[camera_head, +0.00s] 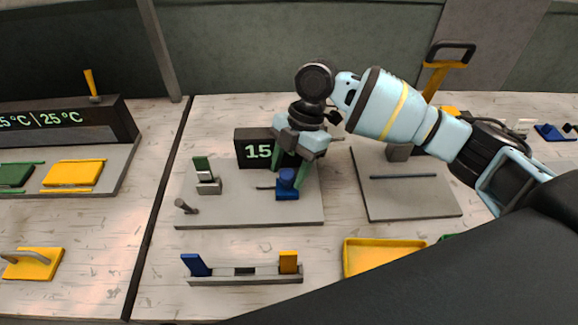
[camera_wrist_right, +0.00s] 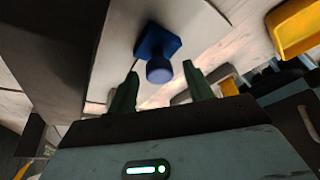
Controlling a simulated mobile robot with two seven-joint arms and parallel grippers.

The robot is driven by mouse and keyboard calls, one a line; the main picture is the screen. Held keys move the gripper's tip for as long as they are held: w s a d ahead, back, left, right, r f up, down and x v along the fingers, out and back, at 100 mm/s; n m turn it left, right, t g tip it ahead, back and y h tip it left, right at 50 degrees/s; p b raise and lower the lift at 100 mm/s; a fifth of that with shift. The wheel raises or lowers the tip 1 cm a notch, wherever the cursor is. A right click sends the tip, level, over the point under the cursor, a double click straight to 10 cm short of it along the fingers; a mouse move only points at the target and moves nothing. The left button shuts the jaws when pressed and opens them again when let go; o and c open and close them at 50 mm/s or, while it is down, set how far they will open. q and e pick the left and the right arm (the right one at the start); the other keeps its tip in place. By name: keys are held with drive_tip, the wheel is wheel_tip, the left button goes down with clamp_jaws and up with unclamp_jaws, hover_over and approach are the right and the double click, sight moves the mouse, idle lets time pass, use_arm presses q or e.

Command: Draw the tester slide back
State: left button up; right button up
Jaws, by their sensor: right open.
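The tester is a grey plate (camera_head: 245,212) with a dark display (camera_head: 253,148) reading 15. A blue slide (camera_head: 287,187) with a round knob sits at the plate's right part, beside a thin dark rod. My right gripper (camera_head: 290,168) points down over the slide, its green fingers open. In the right wrist view the blue slide (camera_wrist_right: 158,44) shows its knob between the two open fingertips of the gripper (camera_wrist_right: 161,76). I cannot tell whether the fingers touch it. My left gripper is not in view.
A small holder with a green and white piece (camera_head: 205,172) and a grey peg (camera_head: 186,206) stand on the plate's left. In front lies a rack (camera_head: 245,278) with blue and yellow pieces. A yellow tray (camera_head: 380,255) is at right front. Another grey board (camera_head: 410,198) lies right.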

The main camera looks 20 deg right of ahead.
clamp_jaws()
drive_tip(key=a, duration=0.2)
drive_tip(key=w+a, duration=0.1)
drive_tip(key=a, duration=0.2)
drive_tip(key=w+a, duration=0.1)
drive_tip(key=a, duration=0.1)
drive_tip(key=shift+w+a+b, duration=0.1)
drive_tip(key=shift+a+b, duration=0.15)
drive_tip(key=shift+b, duration=0.05)
drive_tip(key=shift+c, duration=1.9)
unclamp_jaws()
drive_tip(key=o, duration=0.4)
drive_tip(key=shift+a, duration=0.15)
